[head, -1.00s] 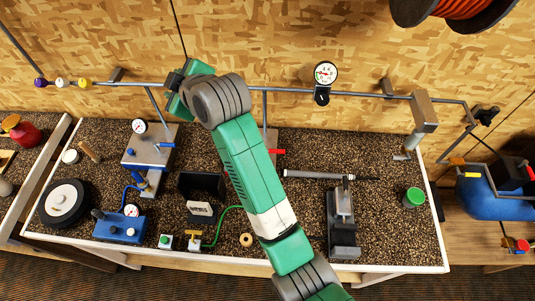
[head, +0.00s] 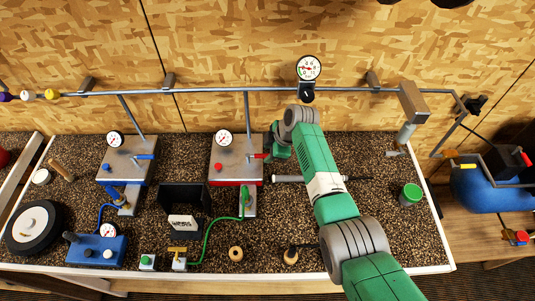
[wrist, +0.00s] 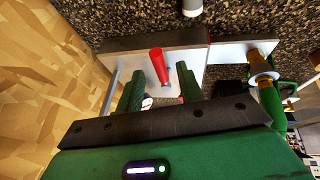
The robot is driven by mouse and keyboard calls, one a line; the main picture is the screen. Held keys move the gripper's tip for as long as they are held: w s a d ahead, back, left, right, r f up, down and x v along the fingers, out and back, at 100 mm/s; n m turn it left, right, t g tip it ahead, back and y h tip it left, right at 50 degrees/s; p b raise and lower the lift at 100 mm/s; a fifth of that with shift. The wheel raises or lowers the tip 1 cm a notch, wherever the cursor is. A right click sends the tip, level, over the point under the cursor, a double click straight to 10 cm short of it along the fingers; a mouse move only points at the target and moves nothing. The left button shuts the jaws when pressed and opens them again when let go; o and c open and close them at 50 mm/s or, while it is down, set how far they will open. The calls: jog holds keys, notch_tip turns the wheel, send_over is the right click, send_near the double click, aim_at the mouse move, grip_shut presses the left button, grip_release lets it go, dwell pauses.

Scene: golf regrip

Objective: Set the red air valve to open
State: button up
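The red air valve handle (head: 260,156) sticks out sideways to the right from the front of a grey box with a red base (head: 232,172) and a dial on top. In the wrist view the red handle (wrist: 158,64) stands between and just beyond my green fingertips. My gripper (wrist: 160,82) is open, with one finger to each side of the handle's line; I cannot tell whether either touches it. In the head view my gripper (head: 272,150) is at the box's right side, and my wrist partly hides that area.
A similar grey box with a blue valve handle (head: 145,157) stands to the left. A wall gauge (head: 309,68) hangs on the pipe above. A golf club (head: 300,178) lies just right of the box, passing under my arm. A green-lidded jar (head: 411,194) stands at right.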

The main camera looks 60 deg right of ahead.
jog(key=shift+x, duration=0.8)
jog(key=shift+c, duration=0.3)
grip_shut()
jog(key=shift+s+r, duration=0.1)
jog(key=shift+r, duration=0.05)
